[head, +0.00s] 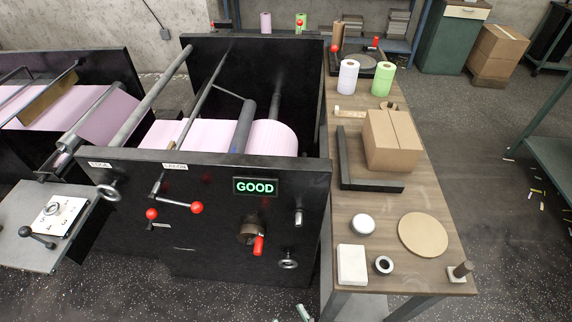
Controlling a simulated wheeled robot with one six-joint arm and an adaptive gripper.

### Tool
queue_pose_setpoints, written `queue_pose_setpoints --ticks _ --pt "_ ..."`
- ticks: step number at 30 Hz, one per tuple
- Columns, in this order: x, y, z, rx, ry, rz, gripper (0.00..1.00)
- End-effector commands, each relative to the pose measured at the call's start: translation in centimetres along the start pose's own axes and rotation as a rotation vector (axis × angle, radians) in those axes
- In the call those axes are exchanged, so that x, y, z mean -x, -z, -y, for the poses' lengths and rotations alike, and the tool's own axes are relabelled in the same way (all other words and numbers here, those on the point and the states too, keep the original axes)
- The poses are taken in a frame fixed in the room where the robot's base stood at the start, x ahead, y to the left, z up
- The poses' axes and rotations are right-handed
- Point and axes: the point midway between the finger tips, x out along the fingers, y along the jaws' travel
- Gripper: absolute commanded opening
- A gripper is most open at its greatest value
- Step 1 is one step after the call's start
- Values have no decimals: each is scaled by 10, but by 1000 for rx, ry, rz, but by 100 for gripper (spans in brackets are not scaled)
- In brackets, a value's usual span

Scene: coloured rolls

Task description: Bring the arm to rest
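A black machine (215,215) with a wide pink roll (270,138) fills the left and middle. Its front panel carries a lit green "GOOD" sign (255,186) and red-knobbed levers. On the wooden table (385,215) to its right stand a white-lilac roll (347,77) and a green roll (383,79), both upright and apart from each other.
A closed cardboard box (393,140) sits mid-table beside a black L-shaped bracket (370,185). A tan disc (423,235), white block (352,265) and black ring (384,265) lie near the front edge. Floor right of the table is mostly clear. Cartons (497,55) stand behind.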

Motion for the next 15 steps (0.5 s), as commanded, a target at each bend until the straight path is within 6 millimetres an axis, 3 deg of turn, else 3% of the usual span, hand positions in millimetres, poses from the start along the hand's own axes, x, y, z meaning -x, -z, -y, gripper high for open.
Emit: queue_pose_setpoints --ticks 1,6,15 --pt "18 9 -10 11 -35 30 61" --pt "66 40 -33 41 -139 132 61" --pt "137 109 -51 68 -323 312 61"
